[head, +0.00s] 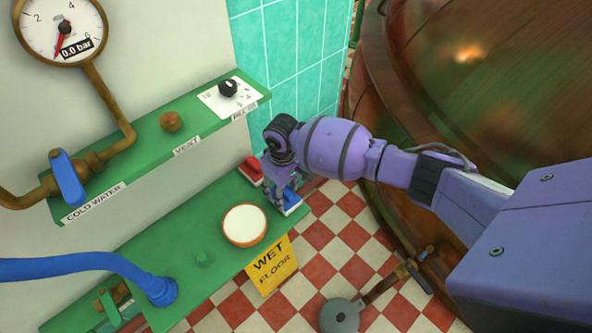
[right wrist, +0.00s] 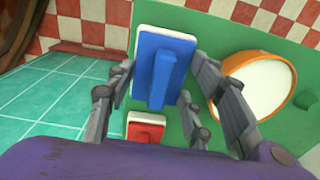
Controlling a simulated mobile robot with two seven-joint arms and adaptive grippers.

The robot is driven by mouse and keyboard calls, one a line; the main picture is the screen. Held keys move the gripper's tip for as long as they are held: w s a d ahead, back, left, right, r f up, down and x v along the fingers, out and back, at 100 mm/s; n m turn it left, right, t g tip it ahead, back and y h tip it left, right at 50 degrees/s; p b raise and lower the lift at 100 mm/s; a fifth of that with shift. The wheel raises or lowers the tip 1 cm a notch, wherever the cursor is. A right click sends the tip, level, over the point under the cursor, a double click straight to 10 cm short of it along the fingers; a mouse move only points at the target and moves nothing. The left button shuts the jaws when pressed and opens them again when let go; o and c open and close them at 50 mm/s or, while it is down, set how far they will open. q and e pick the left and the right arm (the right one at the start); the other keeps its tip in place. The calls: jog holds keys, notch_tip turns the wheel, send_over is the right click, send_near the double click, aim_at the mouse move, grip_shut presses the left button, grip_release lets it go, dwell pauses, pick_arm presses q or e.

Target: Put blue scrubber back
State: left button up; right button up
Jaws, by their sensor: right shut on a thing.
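My left gripper is not in view.
A round white-topped bowl (head: 245,224) stands on the lower shelf, left of the scrubbers. A yellow wet-floor sign (head: 272,266) hangs at the shelf's front. A blue hose (head: 80,265) joins the shelf. A large copper kettle (head: 470,80) stands at right. The upper shelf carries valves and a dial.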

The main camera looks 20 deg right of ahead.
jog(key=shift+f, duration=0.35)
dwell(0.4)
jog(key=o, duration=1.2)
jog(key=shift+r, duration=0.1)
notch_tip(320, 180, up, 12)
jog(key=shift+d+f, duration=0.1)
